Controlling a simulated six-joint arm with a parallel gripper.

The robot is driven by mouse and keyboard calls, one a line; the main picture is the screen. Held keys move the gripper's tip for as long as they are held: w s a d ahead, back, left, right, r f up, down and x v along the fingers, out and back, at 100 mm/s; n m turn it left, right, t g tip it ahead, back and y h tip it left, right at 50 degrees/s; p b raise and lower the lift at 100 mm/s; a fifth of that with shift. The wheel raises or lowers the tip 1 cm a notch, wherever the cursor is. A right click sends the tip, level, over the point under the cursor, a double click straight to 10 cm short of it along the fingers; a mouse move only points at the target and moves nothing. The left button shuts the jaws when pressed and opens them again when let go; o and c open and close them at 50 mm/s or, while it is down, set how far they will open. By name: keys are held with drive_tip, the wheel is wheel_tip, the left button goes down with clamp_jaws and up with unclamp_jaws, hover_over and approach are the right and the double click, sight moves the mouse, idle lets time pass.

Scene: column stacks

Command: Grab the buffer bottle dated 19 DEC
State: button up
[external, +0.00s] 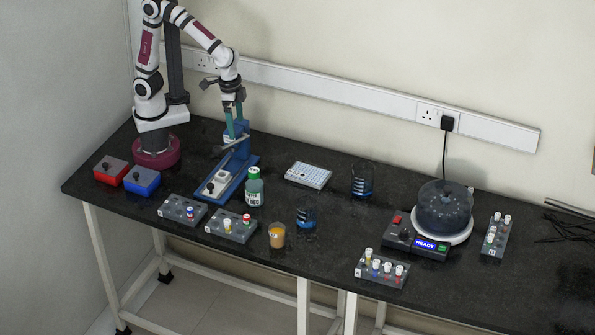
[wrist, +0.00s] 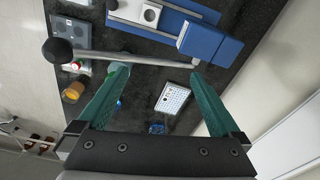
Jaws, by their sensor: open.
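One green-tinted bottle with a white cap (external: 254,187) stands upright on the dark bench, right beside the blue lever press (external: 238,165). Its label shows "DEC"; I cannot read the day for sure. My gripper (external: 236,127) is open and empty, up at the top of the press, behind and above the bottle. In the wrist view its two green fingers (wrist: 158,74) are spread wide, with the press's grey lever (wrist: 135,58) crossing by their tips. The bottle is mostly hidden there by the left finger.
A white well plate (external: 308,175), dark-blue-filled beakers (external: 362,181) and an orange-filled beaker (external: 277,236) stand nearby. Vial racks (external: 231,227) line the front. Red and blue boxes (external: 142,181) sit left, a centrifuge (external: 443,212) right. Bare bench lies between the bottle and plate.

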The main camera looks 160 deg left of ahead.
drive_tip(key=w+a+f+n+t, duration=0.2)
drive_tip(key=w+a+f+n, duration=0.25)
drive_tip(key=n, duration=0.25)
drive_tip(key=n+t+h, duration=0.6)
drive_tip(key=n+h, duration=0.1)
drive_tip(key=n, duration=0.4)
approach(255, 199)
drive_tip(key=f, duration=0.2)
drive_tip(key=d+f, duration=0.1)
drive_tip(key=shift+s, duration=0.3)
drive_tip(key=t, duration=0.3)
drive_tip(key=shift+w+d+f+n+h, duration=0.15)
drive_tip(key=shift+f+n+h, duration=0.15)
drive_tip(key=shift+w+d+f+t, duration=0.1)
drive_tip(key=shift+w+t, duration=0.15)
drive_tip(key=shift+t, duration=0.05)
drive_tip(key=x, duration=0.7)
clamp_jaws()
